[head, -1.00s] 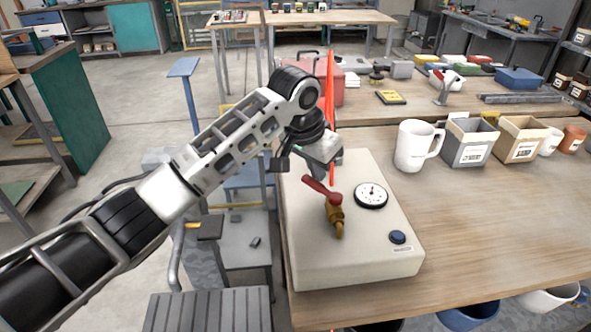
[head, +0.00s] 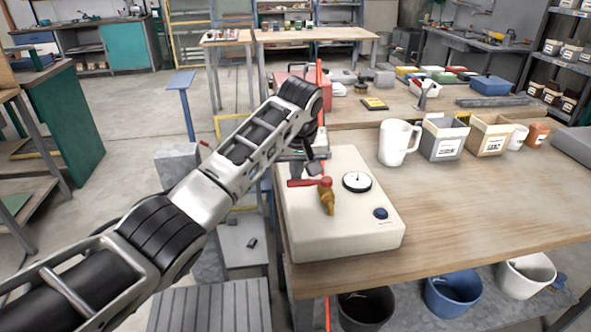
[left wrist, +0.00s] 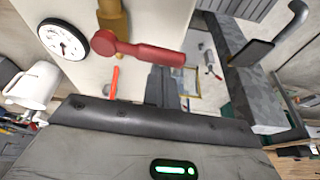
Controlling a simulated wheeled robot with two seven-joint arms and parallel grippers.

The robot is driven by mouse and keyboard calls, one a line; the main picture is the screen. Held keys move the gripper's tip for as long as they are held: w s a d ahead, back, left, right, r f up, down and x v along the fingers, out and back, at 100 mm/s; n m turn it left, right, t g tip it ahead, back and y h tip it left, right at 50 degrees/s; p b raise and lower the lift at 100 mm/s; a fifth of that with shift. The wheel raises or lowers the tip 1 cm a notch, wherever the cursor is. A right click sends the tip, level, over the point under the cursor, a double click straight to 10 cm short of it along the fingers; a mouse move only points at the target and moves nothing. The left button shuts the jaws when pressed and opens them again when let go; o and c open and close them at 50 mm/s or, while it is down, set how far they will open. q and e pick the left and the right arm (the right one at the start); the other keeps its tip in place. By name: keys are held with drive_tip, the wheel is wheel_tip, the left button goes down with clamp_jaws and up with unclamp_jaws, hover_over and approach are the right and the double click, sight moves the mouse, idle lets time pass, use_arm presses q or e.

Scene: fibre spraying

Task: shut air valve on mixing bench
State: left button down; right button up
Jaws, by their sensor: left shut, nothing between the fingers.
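The air valve has a brass body (head: 327,199) and a red lever handle (head: 305,183). It stands on top of a cream box (head: 350,232) at the left end of the wooden bench. The handle points left across the box, toward its left edge. In the left wrist view the handle (left wrist: 150,53) runs crosswise from the brass body (left wrist: 113,18). My left gripper (head: 312,167) is shut and empty, just behind the handle in the head view. I cannot tell whether it touches the handle. My right gripper is out of view.
A round gauge (head: 357,182) and a blue button (head: 380,213) sit on the box. A white mug (head: 395,143) and open cartons (head: 445,138) stand to the right on the bench. A red case (head: 293,92) is behind. The bench front right (head: 480,205) is clear.

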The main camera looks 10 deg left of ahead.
use_arm(q)
drive_tip(key=shift+s, duration=0.35)
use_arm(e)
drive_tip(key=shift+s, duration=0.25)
use_arm(q)
drive_tip(key=shift+w, duration=0.1)
